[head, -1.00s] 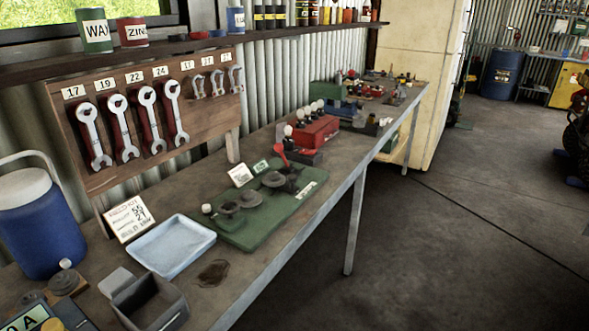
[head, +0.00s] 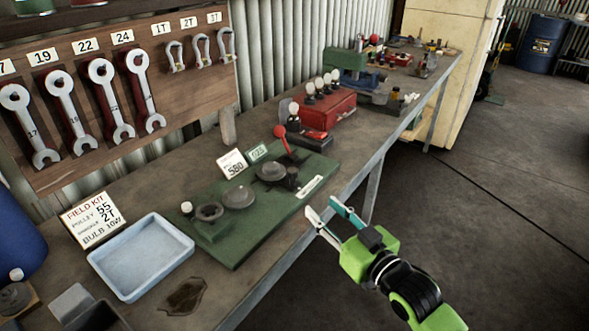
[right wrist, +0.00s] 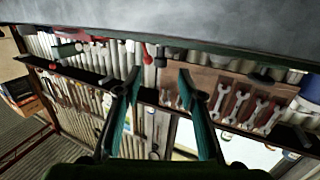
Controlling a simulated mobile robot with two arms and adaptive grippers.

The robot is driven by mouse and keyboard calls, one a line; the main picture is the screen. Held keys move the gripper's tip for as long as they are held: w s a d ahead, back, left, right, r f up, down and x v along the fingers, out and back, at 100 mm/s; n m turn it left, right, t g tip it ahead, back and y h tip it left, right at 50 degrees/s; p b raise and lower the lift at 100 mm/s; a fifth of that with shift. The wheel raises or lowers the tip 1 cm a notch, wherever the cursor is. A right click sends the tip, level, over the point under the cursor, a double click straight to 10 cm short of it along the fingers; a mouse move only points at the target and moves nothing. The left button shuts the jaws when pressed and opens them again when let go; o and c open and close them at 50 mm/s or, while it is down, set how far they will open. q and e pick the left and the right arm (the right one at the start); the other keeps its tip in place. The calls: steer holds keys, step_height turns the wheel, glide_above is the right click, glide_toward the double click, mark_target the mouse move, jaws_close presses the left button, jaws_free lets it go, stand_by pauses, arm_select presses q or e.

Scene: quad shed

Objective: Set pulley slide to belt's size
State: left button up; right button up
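A green board (head: 236,252) lies on the bench in the middle of the head view. It carries dark round pulleys, one at the left (head: 209,211), one in the middle (head: 238,194) and one at the back (head: 270,169). A white knob (head: 187,208) shows at its left end, and a pale strip (head: 311,187) lies at its right end. A red-knobbed lever (head: 280,132) rises behind it. My right gripper (head: 324,209) is open and empty, just off the bench's front edge, right of the board. Its spread fingers also fill the right wrist view (right wrist: 158,88). My left gripper is not in view.
A field kit card (head: 95,218) reads pulley 55. A small card (head: 233,165) seems to read 580. A blue tray (head: 142,262) sits left of the board, a red box (head: 328,112) behind it. Wrenches hang on a wooden panel (head: 190,95).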

mark_target(297, 175)
steer(key=x, duration=0.4)
steer(key=r+x, duration=0.1)
steer(key=x, duration=0.4)
steer(key=r+p+x, duration=0.1)
steer(key=x, duration=0.4)
steer(key=shift+a+r, duration=0.15)
steer(key=shift+r, duration=0.05)
steer(key=shift+y, duration=0.3)
jaws_close()
steer(key=shift+w, duration=0.1)
